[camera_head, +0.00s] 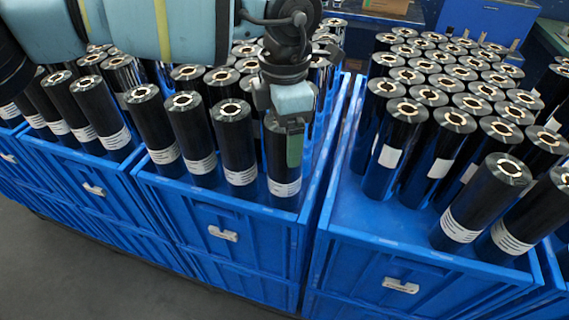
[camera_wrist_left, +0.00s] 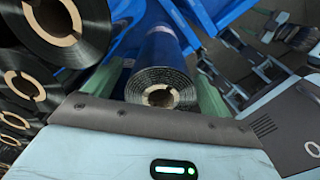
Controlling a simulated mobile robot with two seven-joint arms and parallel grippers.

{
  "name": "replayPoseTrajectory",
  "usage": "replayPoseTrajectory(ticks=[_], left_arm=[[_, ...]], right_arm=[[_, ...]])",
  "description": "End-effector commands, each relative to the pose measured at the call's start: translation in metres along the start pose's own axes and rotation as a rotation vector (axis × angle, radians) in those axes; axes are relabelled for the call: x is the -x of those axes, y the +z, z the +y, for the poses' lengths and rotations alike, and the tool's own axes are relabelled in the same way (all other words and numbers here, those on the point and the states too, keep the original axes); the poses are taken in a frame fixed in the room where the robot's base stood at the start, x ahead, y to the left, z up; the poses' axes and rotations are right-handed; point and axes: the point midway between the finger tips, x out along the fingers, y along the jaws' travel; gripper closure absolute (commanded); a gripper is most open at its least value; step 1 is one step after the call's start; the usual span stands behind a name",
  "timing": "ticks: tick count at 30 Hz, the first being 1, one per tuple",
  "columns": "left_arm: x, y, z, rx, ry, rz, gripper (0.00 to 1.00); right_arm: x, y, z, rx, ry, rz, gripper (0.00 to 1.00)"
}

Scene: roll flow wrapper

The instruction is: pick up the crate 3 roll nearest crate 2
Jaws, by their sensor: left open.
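My left gripper (camera_head: 285,152) points down at the front right corner of the middle blue crate (camera_head: 225,225). A black roll with a white label band (camera_head: 284,187) stands upright there, its top partly hidden by the gripper. In the left wrist view this roll (camera_wrist_left: 162,88) lies between the two green finger pads, its pale core ring facing the camera. The left gripper (camera_wrist_left: 163,98) is open, a finger on either side of the roll; I cannot tell whether either pad touches it.
Another labelled roll (camera_head: 235,145) stands close to the left in the front row. Several more rolls fill the middle crate behind. The right crate (camera_head: 385,245) holds many rolls, with bare floor at its front left. Crate walls run close beside the gripper.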

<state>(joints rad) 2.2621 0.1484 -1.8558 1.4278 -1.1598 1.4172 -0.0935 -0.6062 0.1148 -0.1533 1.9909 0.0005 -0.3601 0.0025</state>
Motion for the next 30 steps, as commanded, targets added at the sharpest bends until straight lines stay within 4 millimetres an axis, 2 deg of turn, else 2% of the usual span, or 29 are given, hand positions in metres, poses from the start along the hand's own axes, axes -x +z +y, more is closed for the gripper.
replayPoseTrajectory(ticks=[3,9,10,27,29,30], left_arm=[[-0.0068,-0.0001,-0.0005,-0.001,-0.001,0.001,0.17],[-0.0073,-0.0001,-0.0004,-0.001,-0.001,0.001,0.17],[-0.0073,-0.0001,-0.0004,-0.001,-0.001,0.001,0.19],[-0.0066,0.0,-0.0003,-0.001,-0.001,0.0,0.94],[-0.0065,0.0,-0.0003,-0.001,-0.001,0.0,1.0],[-0.0065,0.0,-0.0003,-0.001,-0.001,0.0,1.0]], right_arm=[[0.0001,-0.0009,0.0001,0.0,0.0,0.002,0.39],[0.0,-0.0003,0.0001,0.0,0.0,0.001,0.39],[-0.0001,-0.0001,0.0001,0.0,0.0,0.0,0.39],[-0.0003,0.0021,-0.0001,-0.001,0.0,-0.004,0.39],[-0.0003,0.002,-0.0002,-0.002,0.001,-0.004,0.39],[-0.0003,0.002,-0.0002,-0.002,0.0,-0.004,0.39]])
